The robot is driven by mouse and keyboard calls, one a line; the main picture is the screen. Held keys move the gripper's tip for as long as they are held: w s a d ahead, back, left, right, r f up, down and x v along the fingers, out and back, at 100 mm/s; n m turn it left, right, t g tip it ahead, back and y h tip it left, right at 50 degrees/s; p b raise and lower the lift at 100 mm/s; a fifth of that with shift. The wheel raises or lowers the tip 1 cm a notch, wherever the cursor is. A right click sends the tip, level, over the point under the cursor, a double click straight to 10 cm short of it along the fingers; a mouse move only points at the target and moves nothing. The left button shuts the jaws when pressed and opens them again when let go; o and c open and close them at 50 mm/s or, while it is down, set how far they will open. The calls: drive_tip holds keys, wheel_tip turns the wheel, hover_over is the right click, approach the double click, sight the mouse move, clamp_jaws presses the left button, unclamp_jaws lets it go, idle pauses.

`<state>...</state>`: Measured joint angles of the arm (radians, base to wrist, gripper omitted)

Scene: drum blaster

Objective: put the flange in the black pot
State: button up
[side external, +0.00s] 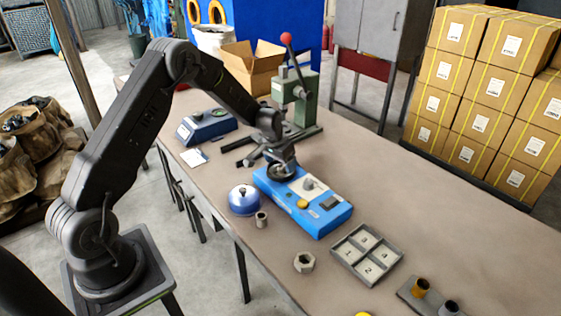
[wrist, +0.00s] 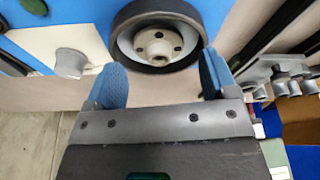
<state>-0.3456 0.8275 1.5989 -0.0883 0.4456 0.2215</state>
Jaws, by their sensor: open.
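The black pot (wrist: 120,24) is a round, dark-rimmed bowl on the blue machine (side external: 328,212); it also shows in the side external view (side external: 279,173), partly under my gripper. A pale round part with a raised hub and several holes, which looks like the flange (wrist: 158,45), lies inside the pot. My gripper (side external: 283,163) is open above the pot. In the wrist view its blue fingertips (wrist: 160,75) are apart at the pot's near side with nothing between them. Contact with the pot cannot be told.
A grey conical part (side external: 309,184) stands on the machine's white panel. A blue domed object (side external: 244,199), a small grey cylinder (side external: 261,219), a hex nut (side external: 304,262) and a numbered tray (side external: 345,262) are nearby. A green press (side external: 299,98) stands behind.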

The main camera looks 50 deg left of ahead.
drive_tip(key=shift+r, duration=0.1)
drive_tip(key=shift+r, duration=0.25)
drive_tip(key=s+d+v, duration=0.1)
drive_tip(key=d+v, duration=0.1)
drive_tip(key=v, duration=0.8)
drive_tip(key=d+f+v, duration=0.1)
drive_tip(key=d+v, duration=0.1)
drive_tip(key=v, duration=0.7)
drive_tip(key=s+d+r+m+t, duration=0.1)
drive_tip(key=s+d+r, duration=0.6)
drive_tip(key=s, duration=0.3)
drive_tip(key=s+d, duration=0.3)
drive_tip(key=s, duration=0.4)
drive_tip(key=s+d+r+m+t, duration=0.1)
drive_tip(key=s+d, duration=0.2)
drive_tip(key=s, duration=0.5)
drive_tip(key=shift+s+h, duration=0.3)
drive_tip(key=shift+s, duration=0.05)
